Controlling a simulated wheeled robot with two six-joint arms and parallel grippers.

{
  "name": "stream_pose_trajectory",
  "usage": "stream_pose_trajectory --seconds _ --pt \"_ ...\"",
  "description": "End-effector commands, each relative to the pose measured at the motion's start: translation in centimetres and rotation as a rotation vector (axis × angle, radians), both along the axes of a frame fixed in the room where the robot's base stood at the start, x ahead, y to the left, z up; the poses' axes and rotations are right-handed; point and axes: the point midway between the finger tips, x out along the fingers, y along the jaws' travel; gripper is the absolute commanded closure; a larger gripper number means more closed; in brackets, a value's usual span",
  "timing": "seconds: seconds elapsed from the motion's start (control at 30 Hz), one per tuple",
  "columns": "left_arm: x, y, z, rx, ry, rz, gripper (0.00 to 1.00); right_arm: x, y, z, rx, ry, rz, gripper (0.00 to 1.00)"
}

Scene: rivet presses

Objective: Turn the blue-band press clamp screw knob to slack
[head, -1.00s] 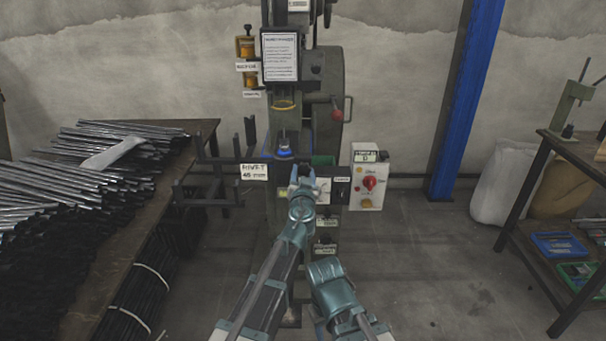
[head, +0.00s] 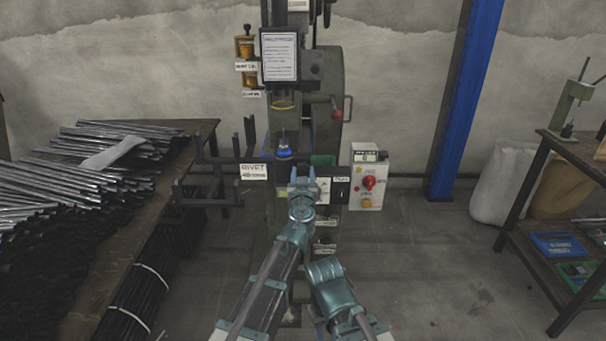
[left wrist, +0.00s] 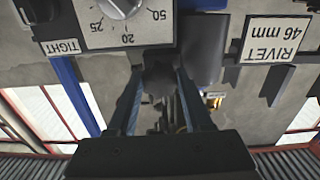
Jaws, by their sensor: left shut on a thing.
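The rivet press (head: 330,110) stands upright against the wall, with a blue band (head: 284,153) low on its ram. My left gripper (head: 303,184) is at the press front, just below and right of the band. In the left wrist view my left gripper (left wrist: 161,98) has its two fingers on either side of a dark round knob (left wrist: 160,82), shut on it. The fingers hide part of the knob, and I cannot read its turn.
A RIVET 46 mm sign (head: 254,172) is left of the gripper. A control box (head: 369,183) with a red knob is at right. A table of metal rods (head: 187,138) stands left, a dark bench (head: 560,150) right.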

Motion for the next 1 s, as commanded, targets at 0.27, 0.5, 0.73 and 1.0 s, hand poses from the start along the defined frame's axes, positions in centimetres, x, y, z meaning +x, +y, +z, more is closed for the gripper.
stream_pose_trajectory --seconds 0.27,0.5,0.73,1.0 --pt "-0.2 0.0 -0.1 -0.001 0.000 0.000 0.24 0.0 0.0 -0.1 0.000 0.000 0.000 0.50" --pt "-0.1 0.0 0.0 0.001 0.000 0.000 0.19 0.0 0.0 0.0 0.000 0.000 0.000 0.50" --pt "-0.5 0.1 0.0 0.001 0.000 0.000 0.19 0.0 0.0 0.0 0.000 0.000 0.000 0.50" --pt "-3.4 0.7 0.0 0.001 0.000 0.003 0.19 0.0 0.0 0.0 0.000 0.000 0.000 0.50"
